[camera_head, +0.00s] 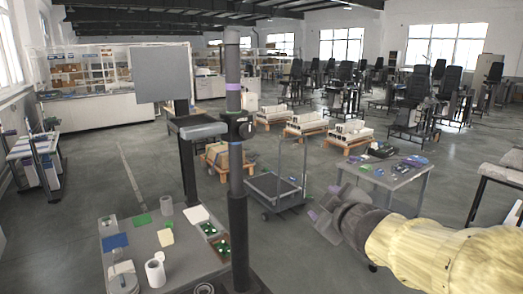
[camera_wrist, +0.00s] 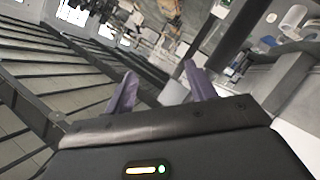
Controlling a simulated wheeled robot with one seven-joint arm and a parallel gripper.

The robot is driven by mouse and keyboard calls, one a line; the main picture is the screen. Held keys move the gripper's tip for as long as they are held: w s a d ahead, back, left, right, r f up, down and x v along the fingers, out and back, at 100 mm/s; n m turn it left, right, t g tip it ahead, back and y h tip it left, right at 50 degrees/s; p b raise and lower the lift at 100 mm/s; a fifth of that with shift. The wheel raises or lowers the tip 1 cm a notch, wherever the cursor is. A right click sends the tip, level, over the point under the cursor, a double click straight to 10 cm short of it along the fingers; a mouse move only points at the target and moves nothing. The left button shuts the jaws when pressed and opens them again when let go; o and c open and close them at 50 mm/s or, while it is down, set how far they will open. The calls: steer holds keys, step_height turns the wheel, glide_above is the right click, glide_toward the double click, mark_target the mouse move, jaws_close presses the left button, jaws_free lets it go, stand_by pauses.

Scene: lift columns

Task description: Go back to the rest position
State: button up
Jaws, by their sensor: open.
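My gripper (camera_head: 322,204) is at the right of the head view, at the end of my yellow-sleeved arm, held up in the air in front of the far table. In the wrist view my gripper (camera_wrist: 160,72) shows two purple fingers spread apart with nothing between them. The jaws are open and empty. The wrist view is tilted, and the fingers touch nothing that I can see.
A dark column (camera_head: 238,190) stands in the middle. A grey table (camera_head: 185,262) with cups, cards and green parts is at front left. Another table (camera_head: 410,178) with tools is behind my arm. A flat trolley (camera_head: 275,190) stands between them. Open floor (camera_head: 140,165) lies left.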

steer(key=s+d+f+m+g+h, duration=0.1)
steer(key=s+f+m+g, duration=0.2)
steer(key=f, duration=0.4)
steer(key=s+d+f+m+g+h, duration=0.2)
steer(key=f+m, duration=0.1)
steer(key=f, duration=0.5)
steer(key=s+a+f+m+g, duration=0.2)
steer(key=s+f+m+g, duration=0.3)
steer(key=s+f, duration=0.5)
steer(key=shift+s+a+f+g+y, duration=0.15)
steer(key=shift+s+g+y, duration=0.25)
steer(key=shift+s+g, duration=0.5)
